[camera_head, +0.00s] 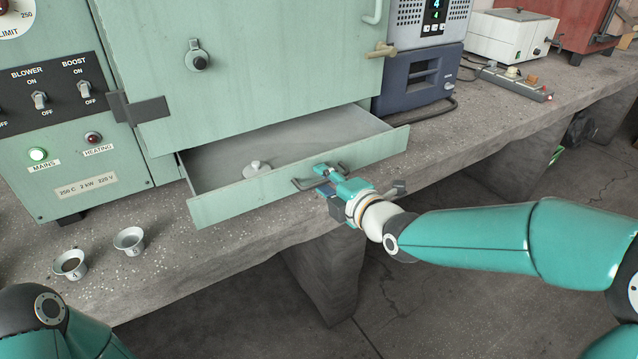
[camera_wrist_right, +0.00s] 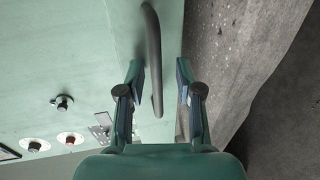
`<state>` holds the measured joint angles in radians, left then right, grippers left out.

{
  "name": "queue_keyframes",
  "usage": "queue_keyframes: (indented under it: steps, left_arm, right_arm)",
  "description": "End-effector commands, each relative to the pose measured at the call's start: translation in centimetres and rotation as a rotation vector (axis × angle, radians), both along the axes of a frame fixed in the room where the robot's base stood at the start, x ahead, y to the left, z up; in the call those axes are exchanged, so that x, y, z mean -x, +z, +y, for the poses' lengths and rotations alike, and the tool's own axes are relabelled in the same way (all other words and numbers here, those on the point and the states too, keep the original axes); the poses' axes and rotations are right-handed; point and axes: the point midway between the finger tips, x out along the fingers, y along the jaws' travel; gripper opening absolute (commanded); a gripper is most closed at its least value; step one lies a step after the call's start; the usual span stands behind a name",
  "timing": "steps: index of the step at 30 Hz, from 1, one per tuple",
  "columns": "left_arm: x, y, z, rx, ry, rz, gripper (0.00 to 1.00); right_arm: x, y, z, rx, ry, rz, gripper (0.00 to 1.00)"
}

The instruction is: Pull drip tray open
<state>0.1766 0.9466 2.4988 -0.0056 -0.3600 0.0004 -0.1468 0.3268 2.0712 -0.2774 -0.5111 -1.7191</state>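The drip tray (camera_head: 300,165) is a pale green drawer under the green oven, and it stands pulled out with its inside showing. A small pale knobbed object (camera_head: 256,168) is inside it. A dark bar handle (camera_head: 302,184) is on its front, and the handle also shows in the right wrist view (camera_wrist_right: 153,60). My right gripper (camera_head: 325,178) is at the handle. In the wrist view its two fingers (camera_wrist_right: 160,80) are apart, one on each side of the bar, with gaps showing. My left arm shows at the bottom left of the head view; its gripper is out of frame.
Two small metal cups (camera_head: 70,264) (camera_head: 130,241) stand on the concrete bench (camera_head: 200,270), left of the tray. The oven's switch panel (camera_head: 50,95) is at the left. A blue-grey device (camera_head: 418,80), a white box (camera_head: 508,35) and a power strip (camera_head: 515,82) are at the right.

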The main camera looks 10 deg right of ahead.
Motion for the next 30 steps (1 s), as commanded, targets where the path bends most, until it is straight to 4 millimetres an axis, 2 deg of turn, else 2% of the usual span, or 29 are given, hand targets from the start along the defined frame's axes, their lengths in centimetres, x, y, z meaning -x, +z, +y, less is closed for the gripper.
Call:
queue_keyframes:
  steps: [5,8,21,25,30]
  left_arm:
    - [0.0,0.1,0.0,0.000,0.000,0.000,0.00]
    - [0.0,0.1,0.0,0.000,0.000,0.000,0.00]
    - [0.0,0.1,0.0,0.000,0.000,0.000,0.00]
    - [0.0,0.1,0.0,0.000,0.000,0.000,0.00]
    - [0.0,0.1,0.0,0.000,0.000,0.000,0.00]
  right_arm:
    - [0.3,0.2,-0.2,-0.001,-0.002,-0.003,0.35]
    - [1.1,0.5,-0.6,-0.001,-0.002,-0.004,0.35]
    - [8.8,2.0,-3.4,-0.001,-0.001,-0.003,0.35]
    - [10.3,2.3,-4.0,-0.001,0.000,-0.001,0.35]
    - [11.1,2.4,-4.3,0.000,0.001,0.001,0.35]
